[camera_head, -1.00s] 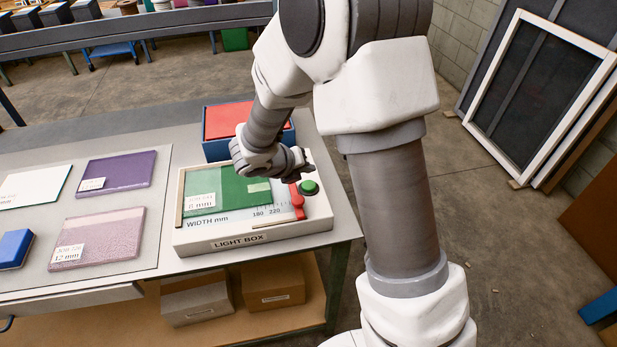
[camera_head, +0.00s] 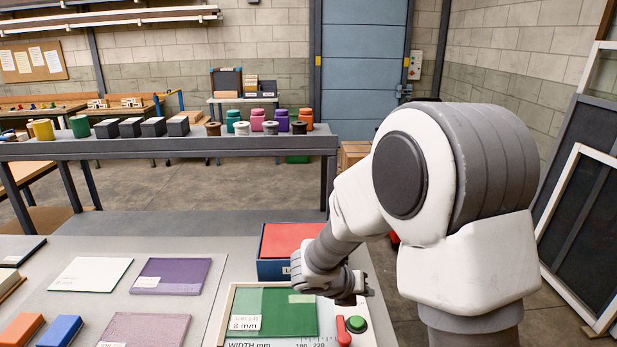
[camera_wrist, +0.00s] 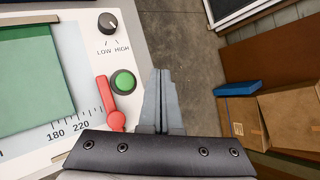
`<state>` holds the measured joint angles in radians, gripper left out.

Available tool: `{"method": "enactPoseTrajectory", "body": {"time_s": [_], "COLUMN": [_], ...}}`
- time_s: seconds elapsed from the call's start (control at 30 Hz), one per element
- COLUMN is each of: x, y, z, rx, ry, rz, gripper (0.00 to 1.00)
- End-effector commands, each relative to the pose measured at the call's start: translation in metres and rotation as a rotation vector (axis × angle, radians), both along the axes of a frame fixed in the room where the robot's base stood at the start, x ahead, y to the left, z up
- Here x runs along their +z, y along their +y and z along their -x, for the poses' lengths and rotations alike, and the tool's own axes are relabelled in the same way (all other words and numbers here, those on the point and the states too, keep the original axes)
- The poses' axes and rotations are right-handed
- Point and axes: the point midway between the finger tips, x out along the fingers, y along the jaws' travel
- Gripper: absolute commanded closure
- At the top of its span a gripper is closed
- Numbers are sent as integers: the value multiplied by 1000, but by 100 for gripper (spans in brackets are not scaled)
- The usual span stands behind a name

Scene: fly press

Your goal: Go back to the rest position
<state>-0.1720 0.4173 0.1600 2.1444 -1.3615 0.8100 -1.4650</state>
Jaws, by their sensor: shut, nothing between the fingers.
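My gripper (camera_wrist: 161,100) is shut and empty in the wrist view, its fingers together over the gap beside the light box's right edge. In the head view my gripper (camera_head: 352,297) is above the upper right part of the light box, partly hidden by my own arm. The light box (camera_head: 221,318) is a pale case with a green sheet (camera_head: 288,315) on it, a red lever (camera_head: 342,330) and a green button (camera_head: 356,325). The wrist view shows the red lever (camera_wrist: 109,101), the green button (camera_wrist: 123,81) and a black LOW/HIGH knob (camera_wrist: 107,21).
A red-topped blue box (camera_head: 292,240) stands behind the light box. Purple (camera_head: 175,272), white (camera_head: 90,272) and pink sheets lie on the table to the left. Cardboard boxes (camera_wrist: 283,117) and a framed screen (camera_head: 583,240) stand to the right. A long bench (camera_head: 170,145) runs behind.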

Motion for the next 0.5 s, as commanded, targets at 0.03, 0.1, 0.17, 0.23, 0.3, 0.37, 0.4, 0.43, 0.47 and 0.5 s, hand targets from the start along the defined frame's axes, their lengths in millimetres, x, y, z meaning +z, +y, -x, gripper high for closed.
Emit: {"method": "enactPoseTrajectory", "body": {"time_s": [0.03, 0.1, 0.17, 0.23, 0.3, 0.37, 0.4, 0.43, 0.47, 0.5], "x": [16, 36, 52, 69, 84, 95, 102, 106, 111, 117], "y": [-8, -19, -28, -35, -42, -46, -47, -48, -49, -49], "z": [7, 22, 37, 55, 73, 89, 99, 108, 116, 126], "rx": [-86, -235, -375, -534, -692, -830, -920, -988, -1056, -1146], "ry": [-53, -135, -210, -297, -383, -454, -499, -533, -566, -609], "rz": [-44, -123, -200, -290, -383, -464, -519, -561, -602, -658], "gripper": [100, 100, 100, 100, 100, 100, 100, 100, 100, 100]}}
